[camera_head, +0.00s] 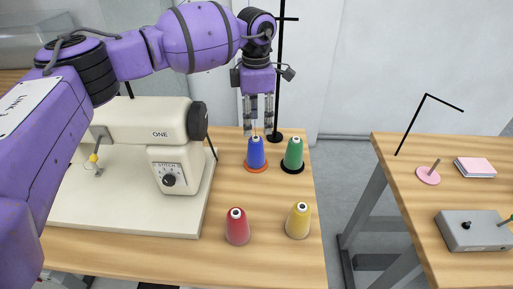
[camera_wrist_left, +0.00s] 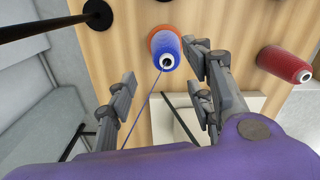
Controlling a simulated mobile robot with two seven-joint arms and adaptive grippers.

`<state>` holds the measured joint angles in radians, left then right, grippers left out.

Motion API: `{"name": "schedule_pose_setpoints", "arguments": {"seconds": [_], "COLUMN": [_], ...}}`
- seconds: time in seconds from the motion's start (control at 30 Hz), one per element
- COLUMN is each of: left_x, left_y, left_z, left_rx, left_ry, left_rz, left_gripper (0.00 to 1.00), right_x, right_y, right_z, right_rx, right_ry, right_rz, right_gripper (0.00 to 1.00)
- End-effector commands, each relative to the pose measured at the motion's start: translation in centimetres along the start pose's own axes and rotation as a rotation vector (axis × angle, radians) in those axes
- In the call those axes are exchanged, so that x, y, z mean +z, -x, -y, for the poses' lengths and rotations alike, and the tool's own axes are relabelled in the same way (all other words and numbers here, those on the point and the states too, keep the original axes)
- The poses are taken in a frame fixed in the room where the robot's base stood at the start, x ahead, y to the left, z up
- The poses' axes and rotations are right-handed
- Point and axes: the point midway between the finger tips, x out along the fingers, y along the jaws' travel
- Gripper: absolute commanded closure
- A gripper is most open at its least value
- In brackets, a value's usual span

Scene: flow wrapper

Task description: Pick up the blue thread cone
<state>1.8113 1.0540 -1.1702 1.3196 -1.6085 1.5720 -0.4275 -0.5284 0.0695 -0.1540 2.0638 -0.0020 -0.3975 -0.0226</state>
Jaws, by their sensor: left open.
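The blue thread cone (camera_head: 256,154) stands upright on an orange disc (camera_head: 258,169) on the wooden table, right of the sewing machine. My left gripper (camera_head: 257,130) is open and empty, pointing down just above and behind the cone. In the left wrist view, the blue cone (camera_wrist_left: 168,48) shows beyond the open fingers (camera_wrist_left: 158,65), nearer the right one. A thin blue thread runs from its tip. No contact between fingers and cone is visible. My right gripper is in neither view.
A green cone (camera_head: 293,153) stands close on the right. A red cone (camera_head: 237,226) and a yellow cone (camera_head: 298,220) stand in front. The white sewing machine (camera_head: 150,117) is left; a black pole (camera_head: 280,80) rises behind. A second table (camera_head: 405,173) is at right.

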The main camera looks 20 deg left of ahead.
Motion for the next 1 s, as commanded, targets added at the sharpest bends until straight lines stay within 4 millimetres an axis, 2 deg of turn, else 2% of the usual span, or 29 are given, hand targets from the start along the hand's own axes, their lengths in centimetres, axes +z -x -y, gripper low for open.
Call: {"name": "schedule_pose_setpoints", "arguments": {"seconds": [0.1, 0.17, 0.27, 0.5, 0.77, 1.0], "left_x": [-0.1, -0.1, -0.2, -0.2, -0.2, -0.2], "left_y": [-1.6, -2.3, -3.5, -6.6, -7.0, -7.0], "left_z": [0.1, 0.2, 0.4, 0.7, 0.7, 0.7], "left_rx": [-0.003, -0.003, -0.003, -0.002, -0.002, -0.002], "left_ry": [0.0, 0.001, 0.0, 0.001, 0.001, 0.001], "left_rz": [-0.002, -0.001, 0.0, 0.003, 0.003, 0.004], "left_gripper": [0.52, 0.52, 0.52, 0.52, 0.52, 0.81], "right_x": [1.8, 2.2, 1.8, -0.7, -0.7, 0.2], "right_y": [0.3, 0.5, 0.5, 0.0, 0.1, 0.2], "right_z": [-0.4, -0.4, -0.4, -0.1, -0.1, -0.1], "right_rx": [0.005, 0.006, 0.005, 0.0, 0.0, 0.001], "right_ry": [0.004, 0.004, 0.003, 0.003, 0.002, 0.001], "right_rz": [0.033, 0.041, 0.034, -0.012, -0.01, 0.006], "right_gripper": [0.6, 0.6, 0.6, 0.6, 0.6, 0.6]}}
